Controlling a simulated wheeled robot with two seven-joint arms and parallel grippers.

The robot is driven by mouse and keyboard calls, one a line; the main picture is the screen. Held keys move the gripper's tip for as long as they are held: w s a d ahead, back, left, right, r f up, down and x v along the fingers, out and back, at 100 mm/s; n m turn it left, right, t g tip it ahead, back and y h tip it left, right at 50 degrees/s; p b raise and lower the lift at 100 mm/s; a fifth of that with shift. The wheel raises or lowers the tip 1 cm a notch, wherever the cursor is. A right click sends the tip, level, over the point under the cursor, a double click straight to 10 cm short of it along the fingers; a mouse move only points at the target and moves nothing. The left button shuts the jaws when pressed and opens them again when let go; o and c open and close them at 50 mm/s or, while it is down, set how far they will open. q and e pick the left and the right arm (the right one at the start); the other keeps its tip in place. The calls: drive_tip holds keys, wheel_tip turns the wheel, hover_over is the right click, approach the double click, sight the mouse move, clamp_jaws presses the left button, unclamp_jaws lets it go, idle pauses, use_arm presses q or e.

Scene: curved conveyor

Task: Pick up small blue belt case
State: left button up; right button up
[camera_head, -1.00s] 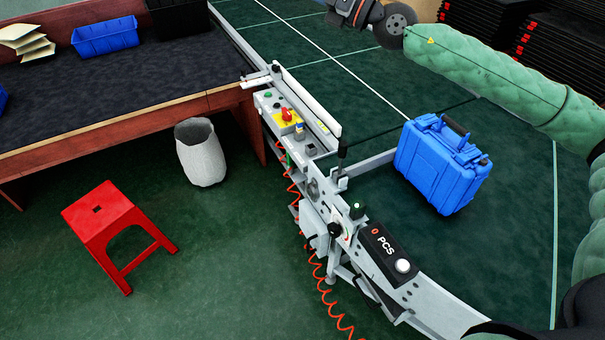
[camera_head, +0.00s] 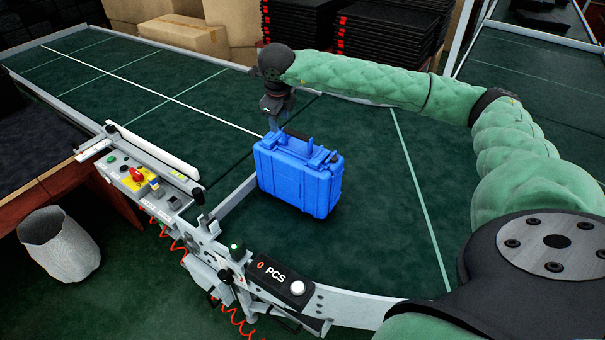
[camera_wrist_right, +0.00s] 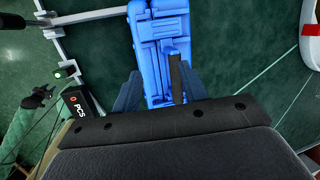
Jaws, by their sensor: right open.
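The small blue case (camera_head: 298,178) stands upright on the dark green conveyor belt, its black handle on top. In the right wrist view the case (camera_wrist_right: 160,40) lies straight ahead, with the dark handle (camera_wrist_right: 175,77) close to the fingers. My right gripper (camera_head: 276,122) points down just above the top of the case, at its left rear part. In the right wrist view the open fingers (camera_wrist_right: 160,92) sit on either side of the case's near part. I cannot tell whether they touch it. My left gripper is not in view.
The belt (camera_head: 370,230) is clear around the case. A control panel (camera_head: 145,185) and a PCS counter box (camera_head: 283,280) line its near edge. Cardboard boxes (camera_head: 185,38) and stacked black trays (camera_head: 385,35) stand behind. A grey bin (camera_head: 60,245) is at left.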

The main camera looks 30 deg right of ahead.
sight(297, 133)
drive_tip(key=shift+m+g+h, duration=0.5)
drive_tip(key=shift+g+h, duration=0.2)
drive_tip(key=shift+h, duration=0.1)
drive_tip(key=shift+s+d+f+p, duration=0.4)
drive_tip(key=shift+s+d+f, duration=0.2)
drive_tip(key=shift+d, duration=0.25)
drive_tip(key=shift+s+d+f+p, duration=0.45)
drive_tip(key=shift+d+f, duration=0.2)
drive_tip(key=shift+d, duration=0.2)
drive_tip(key=p+x, duration=0.3)
drive_tip(key=shift+d+f, duration=0.2)
drive_tip(key=shift+f, duration=0.1)
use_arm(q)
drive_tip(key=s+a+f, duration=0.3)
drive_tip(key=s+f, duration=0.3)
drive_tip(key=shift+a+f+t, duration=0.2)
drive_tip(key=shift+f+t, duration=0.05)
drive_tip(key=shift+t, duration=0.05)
use_arm(e)
drive_tip(key=shift+w+d+f, duration=0.15)
drive_tip(key=shift+f, duration=0.45)
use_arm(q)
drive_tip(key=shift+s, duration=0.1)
use_arm(e)
clamp_jaws()
drive_tip(key=shift+r, duration=0.1)
